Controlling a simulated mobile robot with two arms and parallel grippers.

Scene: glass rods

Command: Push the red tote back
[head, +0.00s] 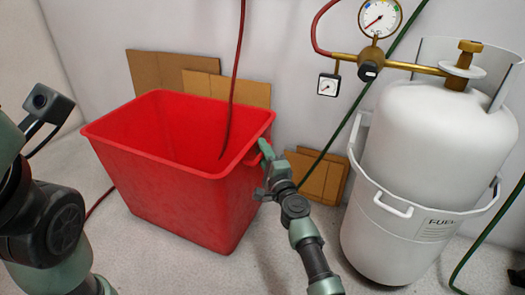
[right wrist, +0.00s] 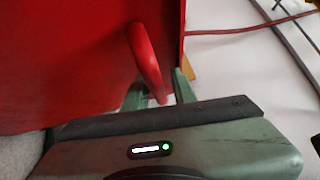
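The red tote (head: 180,185) is a deep open bin standing on the floor at the left centre of the head view. It looks empty apart from a dark red hose hanging down over its opening. My right gripper (head: 266,158) is at the tote's right side, by the rim. In the right wrist view, a curved red handle (right wrist: 149,62) of the tote passes between the two fingers of the right gripper (right wrist: 160,92). A gap shows between the handle and the right-hand finger, so the fingers look open around it. My left gripper is out of view.
A white fuel tank (head: 415,150) with a cage ring stands to the right of the tote. A pressure gauge (head: 380,17) and brass pipe are above it. Cardboard sheets (head: 160,72) lean on the wall behind the tote, and more cardboard (head: 325,178) leans between tote and tank.

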